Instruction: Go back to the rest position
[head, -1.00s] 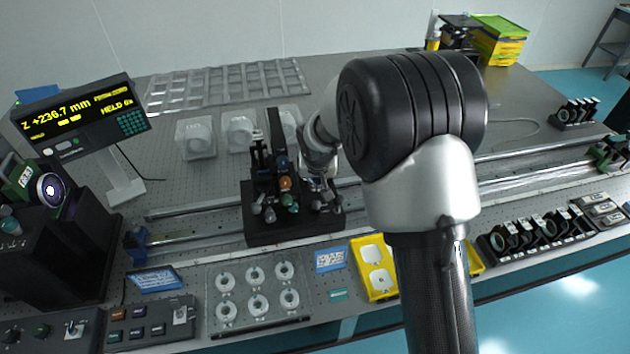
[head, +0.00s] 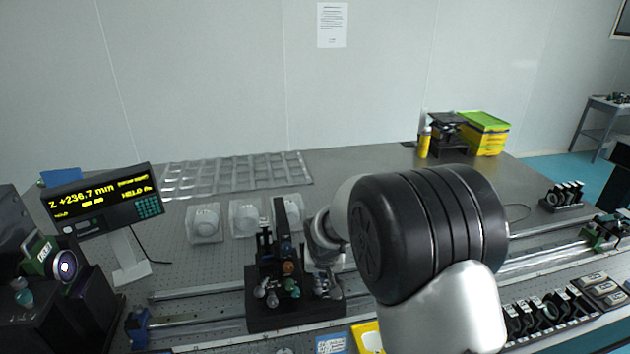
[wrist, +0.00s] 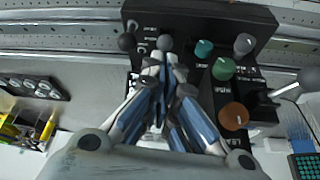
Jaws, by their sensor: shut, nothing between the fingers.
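My gripper (wrist: 165,75) shows in the wrist view with its fingers together and nothing between them. Its tips are in front of the black stage block with coloured knobs (wrist: 255,25); I cannot tell whether they touch it. In the head view my arm's large black joint hides part of the table's right side, and the gripper's fingers are not clear behind the block. The same stage block (head: 290,315) stands on the rail in the head view, with orange, teal and grey knobs.
A digital readout (head: 105,205) stands at the left, showing Z +236.7 mm. Clear plastic boxes (head: 204,222) and an empty clear tray (head: 240,176) lie behind the stage. Yellow-green bins (head: 484,135) stand at the back right. Lens mounts (head: 545,312) line the front right edge. The back middle table is open.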

